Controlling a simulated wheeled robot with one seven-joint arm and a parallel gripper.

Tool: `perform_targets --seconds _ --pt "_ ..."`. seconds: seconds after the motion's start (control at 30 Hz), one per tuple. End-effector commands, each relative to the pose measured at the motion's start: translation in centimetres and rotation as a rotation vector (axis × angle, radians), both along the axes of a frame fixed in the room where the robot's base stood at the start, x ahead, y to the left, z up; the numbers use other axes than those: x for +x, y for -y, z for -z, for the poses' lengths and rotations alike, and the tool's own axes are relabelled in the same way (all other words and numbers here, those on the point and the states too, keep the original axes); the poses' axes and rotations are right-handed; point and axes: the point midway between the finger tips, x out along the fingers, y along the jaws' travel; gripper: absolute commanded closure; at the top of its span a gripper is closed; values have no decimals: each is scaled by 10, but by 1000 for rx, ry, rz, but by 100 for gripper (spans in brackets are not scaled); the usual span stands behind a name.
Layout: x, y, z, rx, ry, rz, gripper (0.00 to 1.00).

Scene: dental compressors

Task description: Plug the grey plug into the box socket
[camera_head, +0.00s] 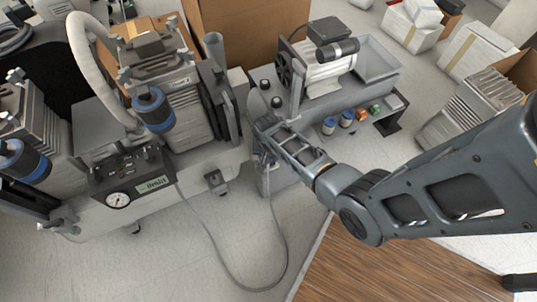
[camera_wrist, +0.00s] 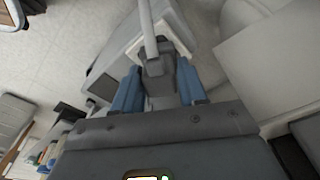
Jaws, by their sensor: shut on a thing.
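My gripper (camera_head: 264,134) is at the end of my arm, in front of the grey machine at the centre of the head view. In the wrist view its two blue fingers (camera_wrist: 157,88) are closed on the sides of the grey plug (camera_wrist: 158,66). A light grey cable (camera_wrist: 148,25) runs from the plug to the top of that view. In the head view the cable (camera_head: 284,240) hangs in a loop over the floor, between the gauge panel and my gripper. The plug's front end is hidden by the gripper. I cannot clearly make out the box socket.
A compressor with a gauge panel (camera_head: 129,182) stands at the left, close to my gripper. The grey machine (camera_head: 345,95) carries a motor and has several coloured fittings on its side. A wooden surface (camera_head: 375,268) lies below my arm. Cartons (camera_head: 478,50) stand at the upper right.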

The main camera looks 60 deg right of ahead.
Motion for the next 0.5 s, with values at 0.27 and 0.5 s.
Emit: perform_targets --seconds 0.27,0.5 --pt "0 0 2 0 0 0 49" --pt "0 0 2 0 0 0 29"
